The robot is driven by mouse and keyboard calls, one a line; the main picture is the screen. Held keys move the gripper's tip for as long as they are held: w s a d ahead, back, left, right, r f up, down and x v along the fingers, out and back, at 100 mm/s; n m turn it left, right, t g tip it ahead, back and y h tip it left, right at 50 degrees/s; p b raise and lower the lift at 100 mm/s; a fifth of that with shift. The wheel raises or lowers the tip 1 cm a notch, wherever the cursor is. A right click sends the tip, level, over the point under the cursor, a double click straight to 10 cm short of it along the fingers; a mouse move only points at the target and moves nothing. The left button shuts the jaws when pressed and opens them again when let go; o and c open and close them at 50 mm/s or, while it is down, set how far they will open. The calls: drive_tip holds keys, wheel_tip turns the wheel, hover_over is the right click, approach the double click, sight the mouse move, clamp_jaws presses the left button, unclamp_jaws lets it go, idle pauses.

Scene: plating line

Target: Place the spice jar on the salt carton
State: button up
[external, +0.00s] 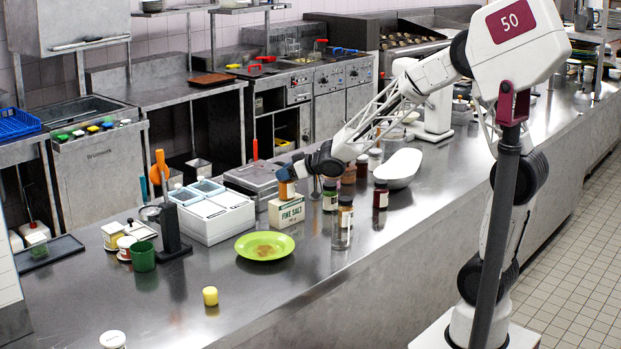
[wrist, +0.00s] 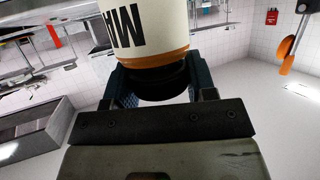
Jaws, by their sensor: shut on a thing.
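The salt carton (external: 286,212), a cream and green box marked FINE SALT, stands upright on the steel counter. My gripper (external: 286,177) is right above it, shut on the spice jar (external: 287,190), which shows as a small orange-brown shape over the carton's top. I cannot tell whether the jar touches the carton. In the wrist view the spice jar (wrist: 146,32) has a pale label with dark letters and an orange-brown band. Its dark lid end sits between the fingers of my gripper (wrist: 162,86). The carton is not visible in the wrist view.
A green plate (external: 263,257) lies in front of the carton. A white compartment box (external: 217,219) stands to its left. A green-labelled jar (external: 330,196), a clear bottle (external: 342,232) and a dark red jar (external: 380,196) stand to its right.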

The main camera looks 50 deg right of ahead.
drive_tip(key=shift+f, duration=0.15)
drive_tip(key=o, duration=1.1)
drive_tip(key=shift+o, duration=0.2)
drive_tip(key=shift+s, duration=0.1)
drive_tip(key=v, duration=1.2)
drive_tip(key=shift+d, duration=0.1)
